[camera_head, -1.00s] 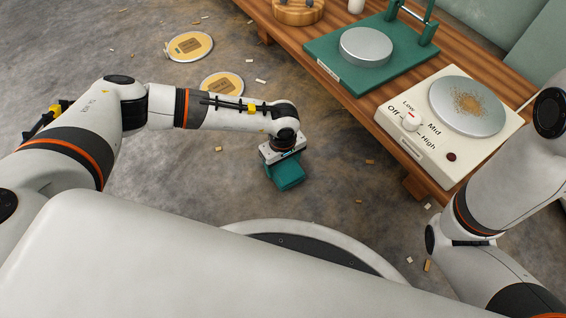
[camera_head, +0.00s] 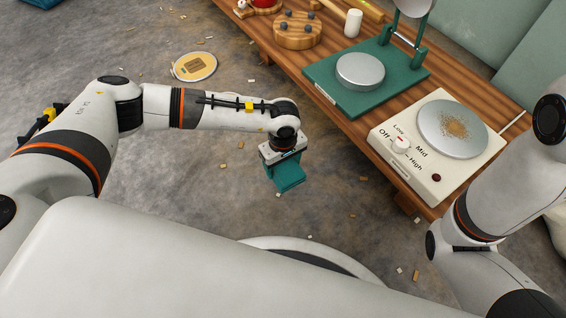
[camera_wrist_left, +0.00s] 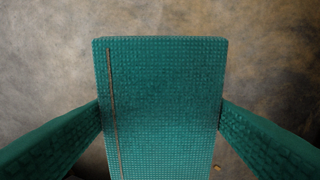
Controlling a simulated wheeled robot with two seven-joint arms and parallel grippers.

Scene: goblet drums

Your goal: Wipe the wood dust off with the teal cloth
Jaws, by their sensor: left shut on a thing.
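The teal cloth (camera_head: 287,178) is held by my left gripper (camera_head: 285,158) over the floor, left of the wooden table. In the left wrist view the cloth (camera_wrist_left: 165,110) is a flat, ribbed teal pad with a thin brown stripe, between the two fingers. My left gripper is shut on it. The tan wood dust (camera_head: 456,126) lies scattered on the round silver plate (camera_head: 437,143) of the cream hot plate unit (camera_head: 400,165). The cloth is well apart from the dust. My right arm comes in at the right, but its gripper is not in view.
The wooden table (camera_head: 285,62) also bears a green base (camera_head: 325,88) with a silver disc (camera_head: 360,71), a round wooden block (camera_head: 297,33) and a white cylinder (camera_head: 353,23). A yellow-topped round item (camera_head: 195,66) and scattered chips lie on the floor. The floor around the cloth is mostly clear.

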